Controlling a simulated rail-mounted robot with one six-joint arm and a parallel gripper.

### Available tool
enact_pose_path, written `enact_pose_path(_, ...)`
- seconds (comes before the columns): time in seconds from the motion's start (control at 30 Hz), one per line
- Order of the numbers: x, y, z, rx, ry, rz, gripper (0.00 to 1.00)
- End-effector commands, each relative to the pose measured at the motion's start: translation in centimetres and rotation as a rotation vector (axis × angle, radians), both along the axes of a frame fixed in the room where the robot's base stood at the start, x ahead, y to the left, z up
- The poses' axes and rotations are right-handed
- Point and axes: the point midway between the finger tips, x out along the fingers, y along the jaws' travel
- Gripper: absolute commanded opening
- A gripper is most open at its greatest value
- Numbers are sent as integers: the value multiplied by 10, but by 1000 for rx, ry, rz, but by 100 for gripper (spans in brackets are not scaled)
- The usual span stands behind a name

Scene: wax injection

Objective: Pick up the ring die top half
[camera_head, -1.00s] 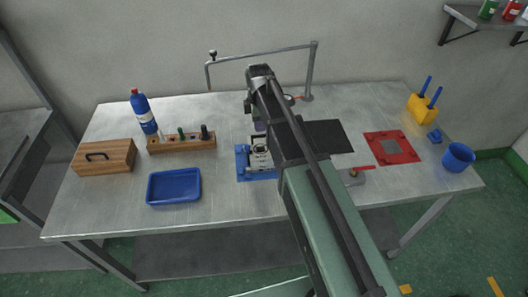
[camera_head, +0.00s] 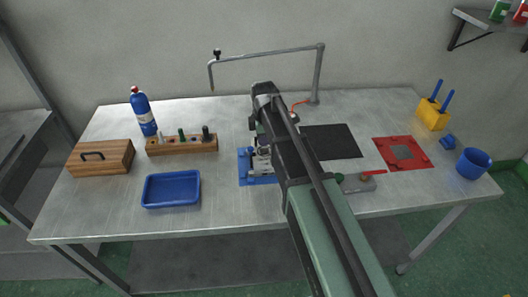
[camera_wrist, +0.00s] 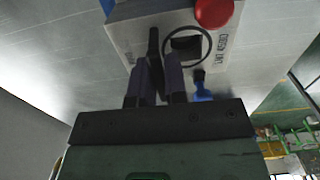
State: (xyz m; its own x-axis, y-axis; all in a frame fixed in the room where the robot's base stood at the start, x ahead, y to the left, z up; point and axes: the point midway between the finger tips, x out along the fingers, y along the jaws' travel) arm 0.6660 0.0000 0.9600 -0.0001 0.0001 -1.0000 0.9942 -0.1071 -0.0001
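I cannot pick out the ring die top half for certain. In the head view a grey-white device (camera_head: 262,160) stands on a blue mat (camera_head: 243,172), partly hidden by my arm. My gripper is hidden behind the arm there. In the wrist view my gripper (camera_wrist: 158,62) shows two dark fingers a little apart, pointing at a pale block (camera_wrist: 225,50) with a dark ring, a square dark opening and a red knob (camera_wrist: 214,12). A narrow dark upright piece shows by the left finger. Whether anything is held is unclear.
A blue tray (camera_head: 171,204), a wooden box (camera_head: 100,168), a wooden rack (camera_head: 182,145) and a blue bottle (camera_head: 143,112) stand left. A black mat (camera_head: 332,142), a red mat (camera_head: 384,160), a yellow holder (camera_head: 432,114) and a blue cup (camera_head: 473,164) are right. The front left tabletop is clear.

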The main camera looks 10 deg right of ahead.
Motion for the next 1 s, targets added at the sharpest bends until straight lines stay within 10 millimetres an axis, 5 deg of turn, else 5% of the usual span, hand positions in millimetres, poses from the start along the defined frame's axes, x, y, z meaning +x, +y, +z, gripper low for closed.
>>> enact_pose_path(1.0,0,0,0,0,0,0,0)
